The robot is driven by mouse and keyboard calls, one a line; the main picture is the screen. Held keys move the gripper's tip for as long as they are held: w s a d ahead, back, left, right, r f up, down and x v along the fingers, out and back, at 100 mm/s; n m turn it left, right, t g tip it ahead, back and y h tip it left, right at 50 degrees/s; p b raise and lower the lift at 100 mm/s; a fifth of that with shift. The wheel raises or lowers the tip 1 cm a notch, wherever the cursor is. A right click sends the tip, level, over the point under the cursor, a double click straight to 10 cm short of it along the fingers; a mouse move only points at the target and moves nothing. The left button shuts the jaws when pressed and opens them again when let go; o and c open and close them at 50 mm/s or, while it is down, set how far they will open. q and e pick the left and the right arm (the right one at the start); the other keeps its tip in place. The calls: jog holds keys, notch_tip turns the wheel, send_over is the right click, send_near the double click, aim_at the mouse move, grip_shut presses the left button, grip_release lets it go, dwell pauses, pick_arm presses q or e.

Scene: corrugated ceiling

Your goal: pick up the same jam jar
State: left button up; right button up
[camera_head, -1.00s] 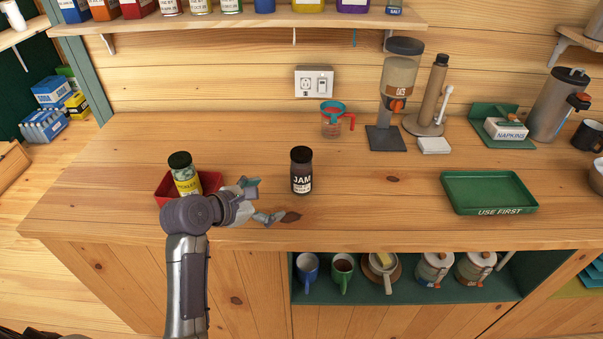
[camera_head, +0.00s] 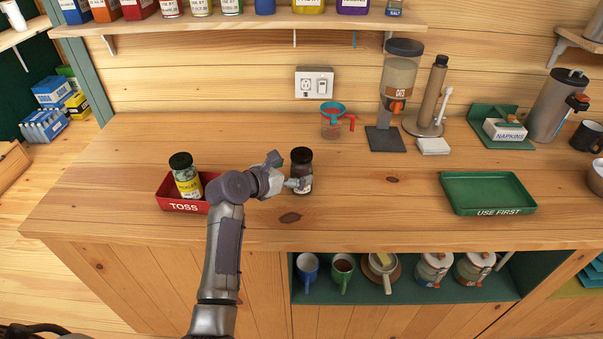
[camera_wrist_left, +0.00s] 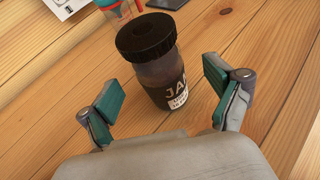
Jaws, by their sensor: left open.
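The jam jar (camera_head: 302,168) stands upright on the wooden counter, dark with a black lid and a black-and-white label. It also shows in the left wrist view (camera_wrist_left: 160,70), ahead of and between the fingers. My left gripper (camera_head: 284,170) is open at the jar's left side, its fingers reaching toward it. In the left wrist view the open gripper (camera_wrist_left: 165,108) has teal pads on both sides with clear gaps to the jar. In the head view a finger overlaps the jar's front, hiding part of the label. My right gripper is not in view.
A red TOSS tray (camera_head: 184,206) holding a pickle jar (camera_head: 187,180) sits left of my arm. A measuring cup (camera_head: 332,122) and an oats dispenser (camera_head: 399,90) stand behind. A green USE FIRST tray (camera_head: 488,208) lies empty at right. Counter between jar and green tray is clear.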

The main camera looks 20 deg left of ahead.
pick_arm(q)
jog(key=x, duration=0.4)
jog(key=shift+w+a+f, duration=0.1)
jog(key=shift+w+f, duration=0.05)
jog(key=shift+c, duration=0.2)
jog(key=c, duration=1.6)
